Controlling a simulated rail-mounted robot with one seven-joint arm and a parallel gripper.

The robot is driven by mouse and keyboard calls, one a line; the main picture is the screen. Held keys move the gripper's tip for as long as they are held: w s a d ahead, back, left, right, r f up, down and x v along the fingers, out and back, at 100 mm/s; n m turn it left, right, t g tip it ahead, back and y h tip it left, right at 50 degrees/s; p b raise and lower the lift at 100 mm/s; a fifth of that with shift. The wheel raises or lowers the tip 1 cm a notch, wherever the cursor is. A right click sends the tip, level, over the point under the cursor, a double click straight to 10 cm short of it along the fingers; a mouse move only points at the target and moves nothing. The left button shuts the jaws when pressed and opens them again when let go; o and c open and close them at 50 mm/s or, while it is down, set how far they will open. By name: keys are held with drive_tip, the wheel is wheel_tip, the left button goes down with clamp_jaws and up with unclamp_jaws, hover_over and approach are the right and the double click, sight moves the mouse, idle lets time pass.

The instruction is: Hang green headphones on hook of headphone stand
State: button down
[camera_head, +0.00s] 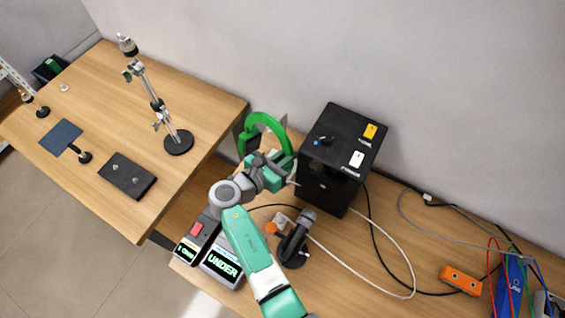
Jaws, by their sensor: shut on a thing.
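The green headphones (266,119) are upright beside the black box, with the band arched at the top. A dark ear cushion shows on the left side. My gripper (270,160) is at the lower part of the headphones and shut on them; its fingertips are partly hidden by my wrist. I cannot tell whether the headphones touch anything else. No headphone stand with a hook can be clearly made out. A tall metal stand (155,103) with clamps and a round black base is on the left table, apart from the headphones.
The black box (342,150) stands close right of my gripper. A black microphone-like device (294,240) and display boxes (223,265) are near my arm. Cables cross the right table, with an orange device (461,280). A dark flat box (127,176) lies on the left table (205,105).

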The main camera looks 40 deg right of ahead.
drive_tip(key=shift+w+b+x, duration=0.15)
drive_tip(key=shift+b+x, duration=0.3)
drive_tip(key=shift+x, duration=0.15)
drive_tip(key=shift+w+b+x, duration=0.15)
drive_tip(key=shift+b+x, duration=0.25)
drive_tip(key=shift+x, duration=0.2)
drive_tip(key=shift+w+d+f+b, duration=0.2)
drive_tip(key=shift+d+f+b, duration=0.25)
drive_tip(key=shift+f, duration=0.15)
